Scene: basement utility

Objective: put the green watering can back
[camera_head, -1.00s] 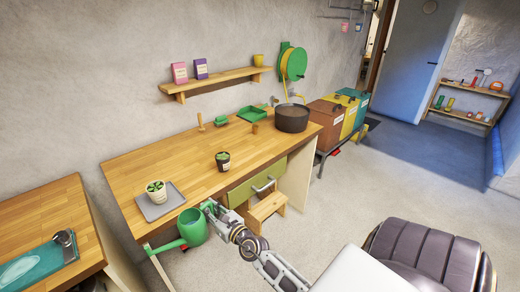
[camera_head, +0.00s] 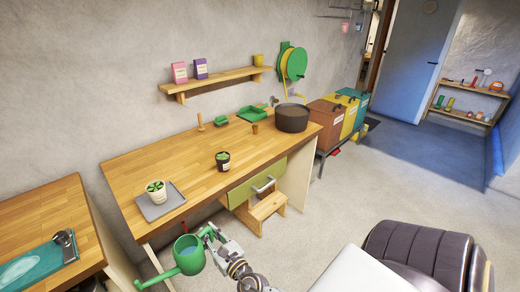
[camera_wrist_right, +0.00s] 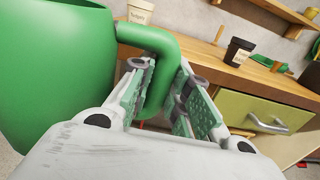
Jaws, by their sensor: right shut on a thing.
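The green watering can (camera_head: 189,256) is in the air in front of the workbench's near edge, its spout pointing down-left. My right gripper (camera_head: 208,236) is shut on its handle. In the right wrist view the can's green body (camera_wrist_right: 50,80) fills the left side, and the handle (camera_wrist_right: 160,75) passes between the fingers of my right gripper (camera_wrist_right: 163,100). The wooden workbench (camera_head: 130,178) is behind the can. My left gripper is not in view.
A drawer (camera_head: 240,191) and step stool (camera_head: 256,212) are at the front.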

